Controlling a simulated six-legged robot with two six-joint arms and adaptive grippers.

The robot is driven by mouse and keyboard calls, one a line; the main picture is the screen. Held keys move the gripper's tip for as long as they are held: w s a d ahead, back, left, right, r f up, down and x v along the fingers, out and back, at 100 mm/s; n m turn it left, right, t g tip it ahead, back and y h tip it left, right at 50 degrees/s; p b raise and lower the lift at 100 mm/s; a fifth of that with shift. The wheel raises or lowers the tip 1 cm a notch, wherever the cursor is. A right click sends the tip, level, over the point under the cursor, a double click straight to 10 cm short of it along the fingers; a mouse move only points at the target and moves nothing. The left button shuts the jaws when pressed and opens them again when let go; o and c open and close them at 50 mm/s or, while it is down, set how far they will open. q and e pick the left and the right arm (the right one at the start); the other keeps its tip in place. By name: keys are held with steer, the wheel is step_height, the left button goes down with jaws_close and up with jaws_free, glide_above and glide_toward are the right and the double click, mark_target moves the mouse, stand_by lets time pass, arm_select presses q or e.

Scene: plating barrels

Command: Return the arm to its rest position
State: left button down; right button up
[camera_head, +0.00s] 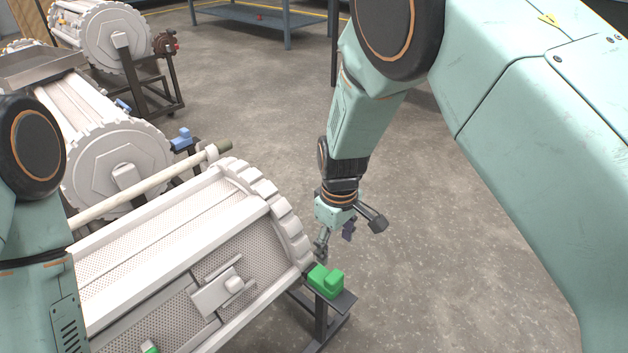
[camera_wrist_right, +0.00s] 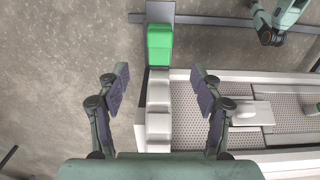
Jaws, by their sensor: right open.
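My right gripper (camera_head: 338,240) is open and empty, hanging at the right end of the nearest white barrel (camera_head: 165,230). In the right wrist view its two dark-padded fingers (camera_wrist_right: 160,88) stand wide apart above the barrel's toothed rim (camera_wrist_right: 158,128). My right arm is bent and comes down from the upper right of the head view. My left arm shows at the left edge of the head view, but its gripper is not seen there.
A green block (camera_head: 325,281) sits on a dark stand (camera_head: 322,322) beside the barrel's end, just below my right gripper. More white barrels (camera_head: 120,165) stand at the left. A blue-grey table (camera_head: 262,17) is at the back. The floor right of the gripper is clear.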

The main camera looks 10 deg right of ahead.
steer(key=s+d+f+m+t+p, duration=0.3)
steer(key=s+d+f+m+p, duration=0.15)
steer(key=s+d, duration=0.4)
steer(key=s+r+m+g+p, duration=0.1)
steer(key=s+r+p, duration=0.1)
steer(key=s, duration=1)
steer(key=s+d+r+m+g+p, duration=0.1)
steer(key=s+p, duration=0.3)
steer(key=s, duration=0.7)
steer(key=shift+s+d+r+m+g+p, duration=0.2)
steer(key=shift+s+r+m+g+p, duration=0.25)
steer(key=shift+r+m, duration=0.3)
steer(key=shift+w, duration=0.1)
